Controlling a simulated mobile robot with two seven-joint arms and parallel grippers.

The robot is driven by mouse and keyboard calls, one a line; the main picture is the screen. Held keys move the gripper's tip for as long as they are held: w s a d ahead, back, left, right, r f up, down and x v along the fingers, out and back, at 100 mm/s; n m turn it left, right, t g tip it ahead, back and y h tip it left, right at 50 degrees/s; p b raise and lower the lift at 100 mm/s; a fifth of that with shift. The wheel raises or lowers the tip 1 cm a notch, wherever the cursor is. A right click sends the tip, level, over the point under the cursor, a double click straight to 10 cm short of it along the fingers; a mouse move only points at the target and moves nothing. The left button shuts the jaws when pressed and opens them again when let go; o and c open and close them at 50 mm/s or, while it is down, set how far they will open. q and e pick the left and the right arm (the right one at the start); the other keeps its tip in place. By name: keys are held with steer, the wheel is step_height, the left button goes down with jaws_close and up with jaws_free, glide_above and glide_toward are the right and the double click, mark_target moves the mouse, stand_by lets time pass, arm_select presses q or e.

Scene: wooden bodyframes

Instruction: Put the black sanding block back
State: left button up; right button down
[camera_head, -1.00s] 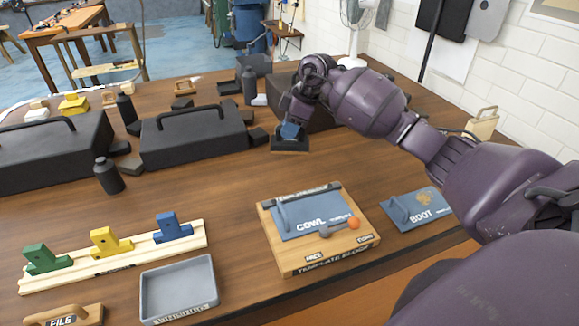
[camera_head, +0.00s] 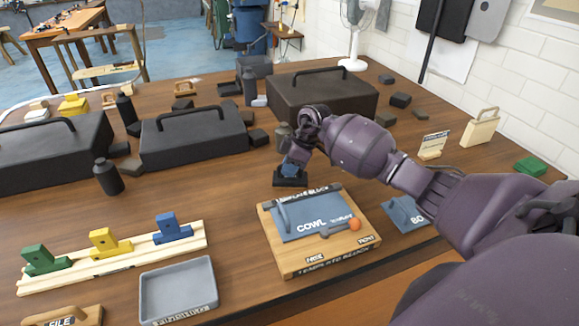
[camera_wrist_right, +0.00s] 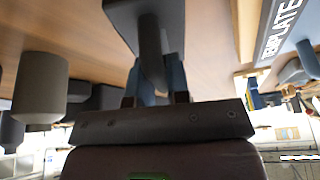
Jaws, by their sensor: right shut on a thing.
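The black sanding block (camera_head: 291,182) is in my right gripper (camera_head: 294,165), near the middle of the table behind the template board. In the right wrist view, the gripper (camera_wrist_right: 154,84) is shut on the upright handle of the block (camera_wrist_right: 119,13), which looks dark grey there. Whether the block touches the table I cannot tell. A grey open tray (camera_head: 179,312) stands empty at the front; its label is too blurred to read surely. My left gripper is not in view.
The wooden template board (camera_head: 290,262) with the blue COWL plate (camera_head: 312,228) lies in front of the block. A rail (camera_head: 128,257) with green, yellow and blue clamps lies left. Black cases (camera_head: 195,138) and dark bottles (camera_head: 108,177) stand behind.

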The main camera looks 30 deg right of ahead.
steer(key=c, duration=1.1)
jaws_free()
steer(key=v, duration=1.2)
steer(key=shift+w+r, duration=0.1)
